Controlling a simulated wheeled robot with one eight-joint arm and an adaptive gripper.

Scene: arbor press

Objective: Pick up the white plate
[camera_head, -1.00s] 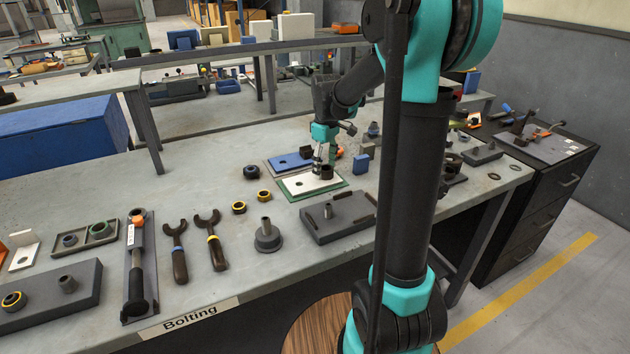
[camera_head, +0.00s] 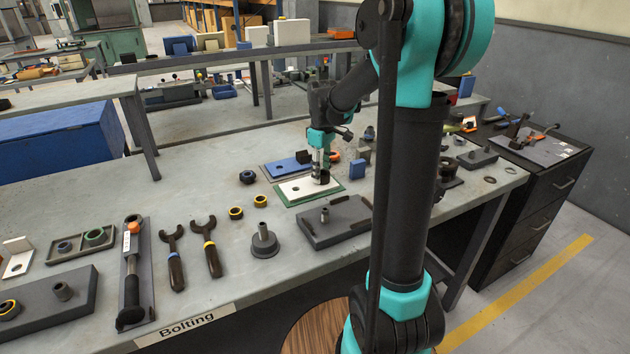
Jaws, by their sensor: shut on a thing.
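The white plate (camera_head: 295,189) lies flat on a green-edged mat (camera_head: 283,201) near the middle of the bench. It has a hole at its left and a dark round piece (camera_head: 321,177) at its right. My gripper (camera_head: 321,168) points down over that right part, its fingers shut at the dark round piece, so it grips the plate there. The fingertips are small and partly hidden. I see no clear gap between the plate and the mat.
A blue plate (camera_head: 284,166) with a dark block lies just behind. A blue block (camera_head: 357,170) stands to the right. A dark fixture (camera_head: 345,228) sits in front. Yellow-black rings (camera_head: 236,213) lie to the left. The bench's left middle is clear.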

